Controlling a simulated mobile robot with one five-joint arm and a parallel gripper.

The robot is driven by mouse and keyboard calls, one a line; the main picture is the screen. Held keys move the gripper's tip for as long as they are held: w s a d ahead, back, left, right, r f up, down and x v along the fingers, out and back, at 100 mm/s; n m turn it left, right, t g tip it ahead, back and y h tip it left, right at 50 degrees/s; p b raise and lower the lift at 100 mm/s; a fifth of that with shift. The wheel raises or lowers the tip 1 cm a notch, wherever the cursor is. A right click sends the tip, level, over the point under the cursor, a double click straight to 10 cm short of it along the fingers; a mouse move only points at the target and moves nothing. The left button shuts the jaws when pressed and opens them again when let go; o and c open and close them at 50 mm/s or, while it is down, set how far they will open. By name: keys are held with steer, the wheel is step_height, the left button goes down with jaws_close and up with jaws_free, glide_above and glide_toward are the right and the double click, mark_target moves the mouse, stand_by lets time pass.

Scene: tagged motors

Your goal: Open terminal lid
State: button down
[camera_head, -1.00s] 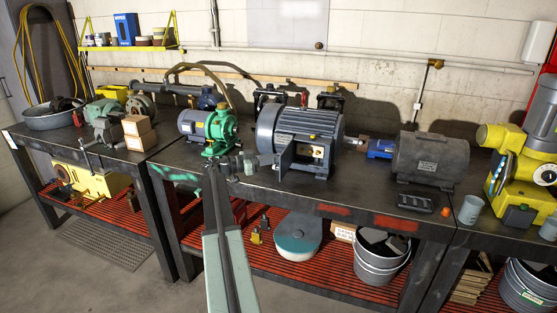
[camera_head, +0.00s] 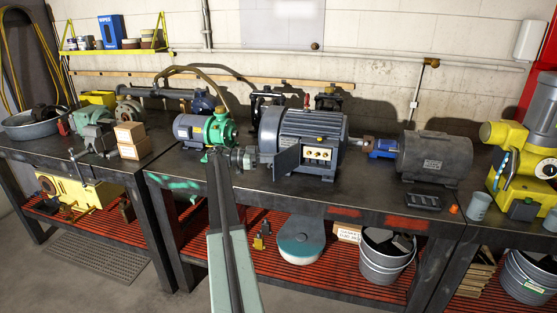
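The large grey finned motor (camera_head: 308,128) stands on the middle bench. Its terminal box (camera_head: 319,154) faces front, with a row of brass-coloured terminals in view. The dark terminal lid (camera_head: 287,163) stands swung out on the left side of the box, leaving the front uncovered. My arm reaches up from the bottom of the view. My gripper (camera_head: 248,160) is at the lid's left, close to its outer edge. I cannot tell if it touches the lid. The fingers are small and dark, so their opening is unclear.
A green pump with a blue-grey motor (camera_head: 207,130) stands close left of my gripper. A dark motor (camera_head: 435,157) with a blue coupling sits to the right. A black tray (camera_head: 423,201) and a grey cup (camera_head: 478,207) lie near the front edge. Bare bench shows before the large motor.

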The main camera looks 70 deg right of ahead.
steer(key=shift+w+d+r, duration=0.2)
steer(key=shift+w+d, duration=0.05)
steer(key=shift+w, duration=0.1)
steer(key=c, duration=1.6)
jaws_free()
steer(key=shift+d+f, duration=0.1)
steer(key=shift+o, duration=0.4)
steer(key=shift+w, duration=0.15)
steer(key=shift+s+f, duration=0.1)
steer(key=shift+s, duration=0.15)
steer(key=v, duration=0.8)
steer(key=shift+s, duration=0.1)
